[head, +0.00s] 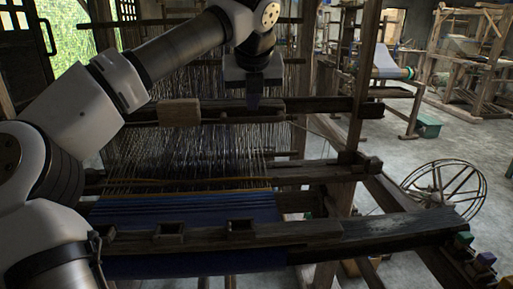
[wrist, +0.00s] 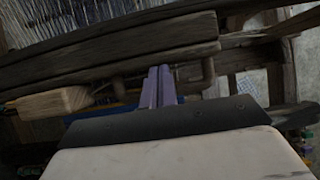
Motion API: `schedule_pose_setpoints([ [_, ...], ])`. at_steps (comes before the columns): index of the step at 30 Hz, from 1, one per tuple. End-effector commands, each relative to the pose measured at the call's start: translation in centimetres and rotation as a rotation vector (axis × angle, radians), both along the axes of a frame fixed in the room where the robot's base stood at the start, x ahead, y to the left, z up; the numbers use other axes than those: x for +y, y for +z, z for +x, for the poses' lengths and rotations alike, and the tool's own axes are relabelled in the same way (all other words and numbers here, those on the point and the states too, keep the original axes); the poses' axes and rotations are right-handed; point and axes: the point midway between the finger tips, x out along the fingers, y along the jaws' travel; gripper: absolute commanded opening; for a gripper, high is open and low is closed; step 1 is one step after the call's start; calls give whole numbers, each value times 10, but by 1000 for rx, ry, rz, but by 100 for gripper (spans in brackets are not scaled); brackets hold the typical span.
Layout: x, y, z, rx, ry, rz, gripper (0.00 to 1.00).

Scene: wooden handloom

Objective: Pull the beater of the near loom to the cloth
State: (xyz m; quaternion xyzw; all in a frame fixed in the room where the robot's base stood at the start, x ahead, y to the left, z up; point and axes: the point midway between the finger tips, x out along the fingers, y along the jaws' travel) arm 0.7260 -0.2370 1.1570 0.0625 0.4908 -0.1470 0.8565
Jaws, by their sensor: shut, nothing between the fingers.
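The near loom's beater (head: 222,114) is a dark wooden bar across the warp, with a pale wood block (head: 178,112) on its left part. The bar (wrist: 110,58) and the block (wrist: 45,104) also show in the wrist view. The blue cloth (head: 190,210) lies nearer, with bare warp threads between it and the beater. My gripper (head: 254,103) points down at the right part of the beater, with its fingers (wrist: 160,88) shut and empty. Its tips overlap the bar in the head view; I cannot tell whether they touch it.
A thick front beam (head: 300,232) crosses the near side of the loom. A loom post (head: 360,90) stands right of my gripper. A spoked wheel (head: 445,190) stands on the floor at right. Other looms (head: 480,60) stand behind, with open grey floor between.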

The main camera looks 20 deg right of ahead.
Motion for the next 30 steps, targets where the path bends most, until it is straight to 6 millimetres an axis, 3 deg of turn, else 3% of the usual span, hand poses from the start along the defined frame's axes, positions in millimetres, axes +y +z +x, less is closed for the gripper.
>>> schedule_pose_setpoints([
  [1, 6, -61, -9, 95, -1, 71, 0],
  [14, 31, -59, -77, 97, 5, 68, 0],
  [20, 27, -48, -63, 101, 7, 66, 0],
  [30, 10, -28, 0, 100, 2, 69, 0],
])
